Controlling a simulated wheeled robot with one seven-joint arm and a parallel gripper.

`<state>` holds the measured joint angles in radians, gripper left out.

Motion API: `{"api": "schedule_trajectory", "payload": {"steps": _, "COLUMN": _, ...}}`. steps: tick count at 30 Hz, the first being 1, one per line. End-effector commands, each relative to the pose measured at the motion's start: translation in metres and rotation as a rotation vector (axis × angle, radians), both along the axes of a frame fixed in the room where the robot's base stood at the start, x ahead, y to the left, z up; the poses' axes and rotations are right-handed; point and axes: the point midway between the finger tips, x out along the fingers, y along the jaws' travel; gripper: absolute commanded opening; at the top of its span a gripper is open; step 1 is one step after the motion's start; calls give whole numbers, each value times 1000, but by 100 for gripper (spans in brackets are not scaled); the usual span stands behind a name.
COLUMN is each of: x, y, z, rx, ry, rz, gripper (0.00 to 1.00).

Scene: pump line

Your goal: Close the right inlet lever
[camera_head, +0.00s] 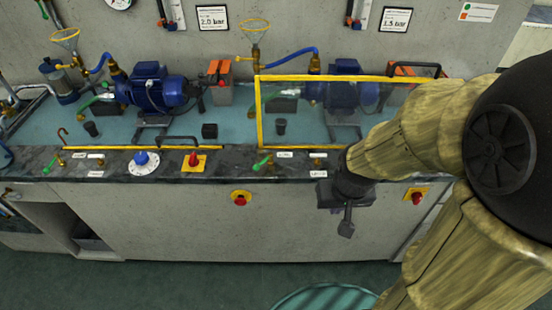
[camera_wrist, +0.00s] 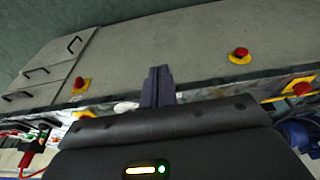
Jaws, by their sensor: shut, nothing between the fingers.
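A small green-handled lever (camera_head: 262,162) sits on the dark front ledge of the bench, below the right pump (camera_head: 343,92), beside small white labels. It looks like the right inlet lever, but the labels are too small to read. A similar green lever (camera_head: 55,161) sits at the left end of the ledge. My gripper (camera_head: 346,228) hangs in front of the bench's grey front, below the ledge and to the right of the green lever, apart from it. Its fingers (camera_wrist: 158,84) are together and empty in the wrist view. My arm hides the ledge's right part.
A yellow-framed clear guard (camera_head: 259,112) stands before the right pump. Red emergency buttons (camera_head: 240,200) and (camera_head: 416,198) stick out of the bench front. A red knob (camera_head: 193,158) and a blue dial (camera_head: 142,160) stand on the ledge. The floor (camera_head: 190,285) is clear at left.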

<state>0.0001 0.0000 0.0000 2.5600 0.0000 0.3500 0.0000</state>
Motion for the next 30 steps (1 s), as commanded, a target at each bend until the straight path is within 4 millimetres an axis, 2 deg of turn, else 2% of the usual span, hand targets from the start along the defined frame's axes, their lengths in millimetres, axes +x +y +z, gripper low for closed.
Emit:
{"api": "schedule_trajectory", "payload": {"steps": 8, "x": 1, "y": 0, "z": 1, "rx": 0, "ry": 0, "rz": -2, "gripper": 0}}
{"api": "schedule_trajectory", "payload": {"steps": 14, "x": 15, "y": 6, "z": 6, "rx": 29, "ry": 8, "rz": -49, "gripper": 0}}
{"api": "schedule_trajectory", "payload": {"steps": 17, "x": 30, "y": 14, "z": 9, "rx": 72, "ry": 12, "rz": -101, "gripper": 0}}
{"api": "schedule_trajectory", "payload": {"steps": 24, "x": 69, "y": 44, "z": 14, "rx": 281, "ry": 15, "rz": -295, "gripper": 0}}
{"api": "schedule_trajectory", "payload": {"steps": 30, "x": 104, "y": 71, "z": 37, "rx": 519, "ry": 0, "rz": -501, "gripper": 0}}
